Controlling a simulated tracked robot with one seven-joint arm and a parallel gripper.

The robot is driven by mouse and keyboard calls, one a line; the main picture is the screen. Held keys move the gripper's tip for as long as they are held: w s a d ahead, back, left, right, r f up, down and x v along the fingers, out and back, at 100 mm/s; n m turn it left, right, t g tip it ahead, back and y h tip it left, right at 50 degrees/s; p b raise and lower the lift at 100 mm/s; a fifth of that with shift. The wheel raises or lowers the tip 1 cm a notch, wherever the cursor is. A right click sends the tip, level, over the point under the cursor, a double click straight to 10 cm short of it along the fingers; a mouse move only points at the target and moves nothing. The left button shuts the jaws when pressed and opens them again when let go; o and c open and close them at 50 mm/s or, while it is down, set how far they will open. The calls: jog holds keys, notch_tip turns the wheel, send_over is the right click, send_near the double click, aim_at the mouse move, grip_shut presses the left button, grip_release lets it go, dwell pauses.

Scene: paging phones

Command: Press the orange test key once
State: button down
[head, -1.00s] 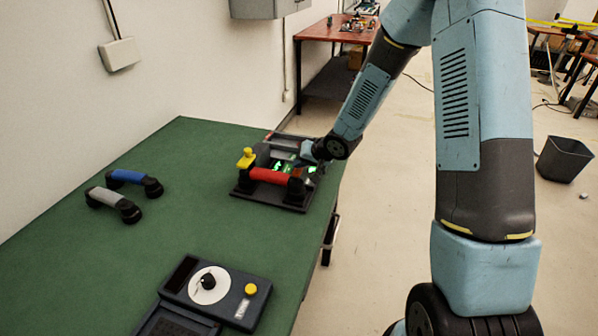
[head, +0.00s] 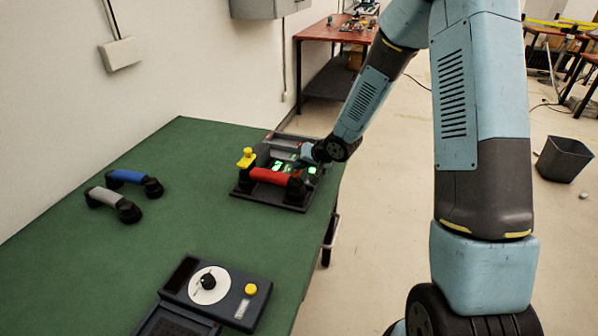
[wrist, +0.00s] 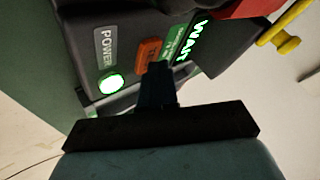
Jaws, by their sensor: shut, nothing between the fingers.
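The paging phone (head: 290,206) stands at the far right of the green table, with a red handset (head: 268,175) across its front. In the wrist view, the orange key (wrist: 148,49) sits on the dark panel between the POWER label and a green lit display (wrist: 188,44) that seems to read WAIT. My gripper (wrist: 158,70) is shut and empty, its tips at the key's lower right edge and overlapping it in the picture. I cannot tell whether they touch it. In the head view my gripper (head: 304,156) is small above the panel, and the orange key cannot be made out.
A round green lamp (wrist: 111,82) glows beside the POWER label. Blue (head: 127,176) and grey (head: 109,197) handsets lie left on the table. A dial box (head: 215,290) with a yellow button is at the front.

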aim_at(301, 172)
dwell(0.6)
jog(key=shift+r, duration=0.8)
jog(key=shift+r, duration=2.5)
jog(key=shift+r, duration=0.1)
jog(key=s+d+r+t+h, duration=0.1)
jog(key=s+d+r+h, duration=0.35)
jog(key=d+r, duration=0.35)
jog(key=s+d+r+h, duration=0.3)
jog(key=s+d+r, duration=0.2)
jog(key=d+r, duration=0.3)
jog(key=s+d+r, duration=0.1)
jog(key=s+r, duration=0.1)
jog(key=s, duration=0.6)
jog(key=s+d+r+g, duration=0.1)
jog(key=s+d+r, duration=0.1)
jog(key=s, duration=0.6)
jog(key=s+d+r, duration=0.1)
jog(key=s+r, duration=0.2)
jog(key=s, duration=0.5)
jog(key=shift+d+r+g+y, duration=0.3)
jog(key=shift+g+y, duration=0.1)
jog(key=shift+y, duration=0.05)
